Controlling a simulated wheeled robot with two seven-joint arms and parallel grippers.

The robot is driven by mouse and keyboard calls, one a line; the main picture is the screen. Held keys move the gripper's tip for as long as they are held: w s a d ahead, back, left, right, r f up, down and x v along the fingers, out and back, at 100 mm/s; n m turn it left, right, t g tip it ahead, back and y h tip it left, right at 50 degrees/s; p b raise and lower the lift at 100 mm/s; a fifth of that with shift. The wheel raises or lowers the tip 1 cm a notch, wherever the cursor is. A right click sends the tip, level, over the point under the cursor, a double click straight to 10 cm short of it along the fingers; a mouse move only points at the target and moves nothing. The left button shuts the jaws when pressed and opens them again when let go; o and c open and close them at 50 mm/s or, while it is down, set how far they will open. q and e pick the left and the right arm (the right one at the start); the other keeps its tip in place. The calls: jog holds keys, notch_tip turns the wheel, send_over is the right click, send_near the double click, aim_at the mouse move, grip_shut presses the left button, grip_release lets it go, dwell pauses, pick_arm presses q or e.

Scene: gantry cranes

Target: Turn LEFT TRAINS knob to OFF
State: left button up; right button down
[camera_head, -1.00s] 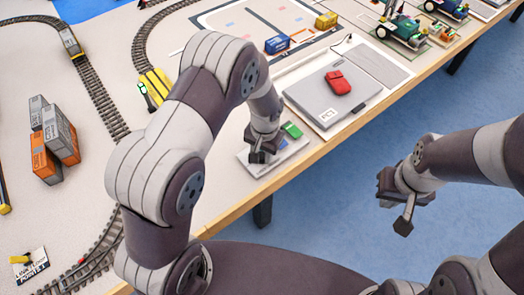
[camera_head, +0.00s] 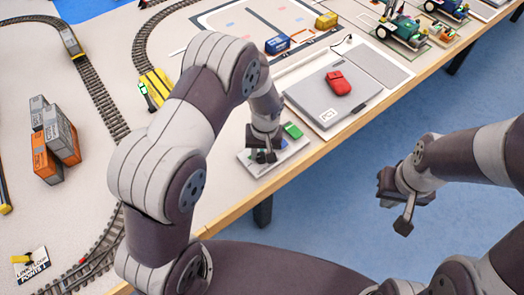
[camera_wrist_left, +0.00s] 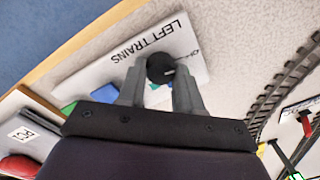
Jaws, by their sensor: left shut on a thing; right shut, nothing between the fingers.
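The LEFT TRAINS panel (camera_wrist_left: 112,58) is a white plate with black lettering in the left wrist view. Its round black knob (camera_wrist_left: 160,68) has a light pointer mark on its right side. My left gripper (camera_wrist_left: 161,82) is shut on the knob, one finger on each side. In the head view the panel (camera_head: 250,160) lies near the table's front edge, and my left gripper (camera_head: 262,156) is over it, hiding the knob. My right gripper (camera_head: 404,208) is shut and empty, away from the table above the blue floor.
A green block (camera_head: 292,130) and a blue block sit on the panel beside my gripper. A grey laptop-like case (camera_head: 318,105) with a red pouch (camera_head: 338,83) lies to the right. Train tracks (camera_head: 100,95) and stacked containers (camera_head: 54,140) are at left.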

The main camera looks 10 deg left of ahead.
pick_arm(q)
jog(key=o, duration=1)
jog(key=shift+o, duration=0.2)
jog(key=shift+r, duration=0.1)
notch_tip(320, 180, up, 12)
jog(key=shift+d+r, duration=0.25)
jog(key=shift+d, duration=0.1)
jog(key=shift+w, duration=0.15)
jog(key=s+a+r+m+p, duration=0.1)
jog(key=s+a+r, duration=0.1)
jog(key=s, duration=0.5)
jog(key=s+a+r+m+t+p, duration=0.1)
jog(key=s+a+r+m, duration=0.1)
jog(key=s, duration=0.5)
jog(key=shift+s+a+r+t+h, duration=0.25)
jog(key=shift+a+r, duration=0.3)
jog(key=shift+a, duration=0.6)
